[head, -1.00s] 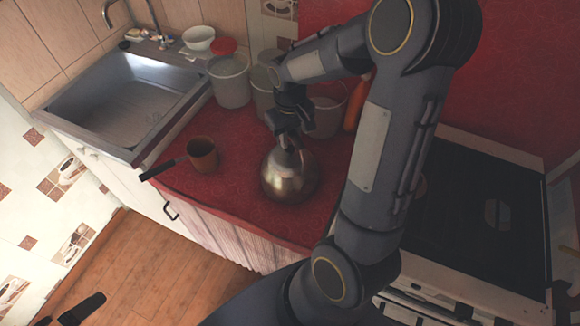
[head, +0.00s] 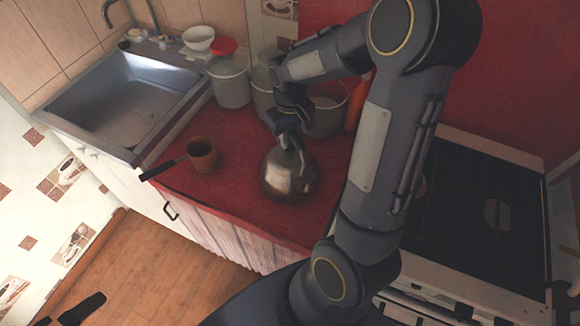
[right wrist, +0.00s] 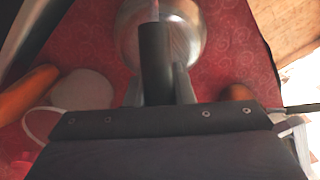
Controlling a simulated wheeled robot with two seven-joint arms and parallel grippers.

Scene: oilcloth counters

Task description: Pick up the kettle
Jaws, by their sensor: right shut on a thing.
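The kettle (head: 288,178) is a round, shiny metal vessel on the red counter in the head view. It also shows at the top of the right wrist view (right wrist: 190,38), partly covered by my gripper. My right gripper (head: 291,138) reaches down from above and is shut on the top part of the kettle. The exact grip point is hidden by the fingers. I cannot tell whether the kettle's base touches the counter. Part of my left gripper (head: 82,310) shows at the bottom left, far from the kettle; its jaw opening is unclear.
A brown pot (head: 202,154) with a dark handle stands left of the kettle. Pale containers (head: 230,82) and an orange bottle (head: 357,100) stand behind. The sink (head: 125,105) is at the left, the stove (head: 480,215) at the right. Red counter is clear between pot and kettle.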

